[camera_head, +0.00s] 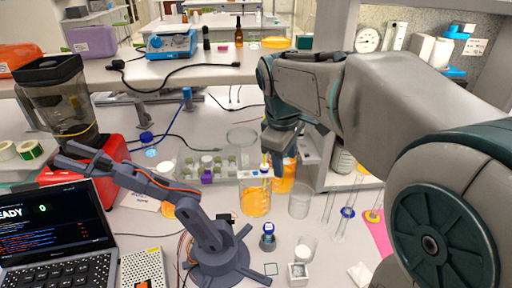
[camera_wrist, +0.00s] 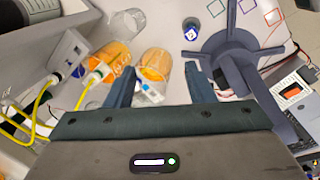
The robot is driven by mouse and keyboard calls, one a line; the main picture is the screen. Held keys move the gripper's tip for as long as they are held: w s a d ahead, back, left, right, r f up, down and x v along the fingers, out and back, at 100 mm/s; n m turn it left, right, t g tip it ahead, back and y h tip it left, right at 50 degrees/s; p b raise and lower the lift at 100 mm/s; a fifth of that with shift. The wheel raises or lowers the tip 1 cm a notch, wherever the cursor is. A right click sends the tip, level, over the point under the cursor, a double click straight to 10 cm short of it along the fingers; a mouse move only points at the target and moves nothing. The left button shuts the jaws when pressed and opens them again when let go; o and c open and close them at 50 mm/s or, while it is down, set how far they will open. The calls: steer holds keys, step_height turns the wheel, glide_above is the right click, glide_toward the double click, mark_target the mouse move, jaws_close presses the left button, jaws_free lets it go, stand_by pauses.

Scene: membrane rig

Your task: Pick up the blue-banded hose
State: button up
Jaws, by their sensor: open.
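The blue-banded hose (camera_head: 265,169) shows in the head view as a white fitting with a blue band on a yellow hose, above a beaker of orange liquid (camera_head: 255,198). In the wrist view, a white and blue fitting (camera_wrist: 152,93) lies between my fingers, nearer the left one, over a beaker of orange liquid (camera_wrist: 155,65). My gripper (camera_wrist: 162,70) is open, with its fingers on either side of that fitting. My gripper also shows in the head view (camera_head: 279,153), pointing down just above the hose end. The fitting's far side is hidden by my gripper.
A small grey arm (camera_head: 215,250) stands close by, left of the beakers. A blue-capped bottle (camera_head: 268,238) and empty glass beaker (camera_head: 299,202) are near.

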steer(key=w+a+n+g+y, duration=0.1)
steer(key=w+a+n+g, duration=0.1)
steer(key=w+n, duration=0.85)
steer(key=m, duration=0.2)
glide_above(264, 165)
steer(key=shift+n, duration=0.25)
steer(key=f, duration=0.5)
steer(key=d+f, duration=0.1)
steer(key=f, duration=0.2)
steer(key=shift+s+f, duration=0.15)
steer(key=shift+s, duration=0.05)
steer(key=shift+w+a+f+p, duration=0.15)
steer(key=shift+f+p, duration=0.1)
steer(key=shift+f, duration=0.65)
steer(key=shift+s+a+f+p, duration=0.15)
steer(key=shift+f+p, duration=0.15)
steer(key=shift+f, duration=0.6)
steer(key=shift+w+a+f+p, duration=0.15)
steer(key=shift+f+p, duration=0.1)
steer(key=shift+f, duration=0.65)
jaws_close()
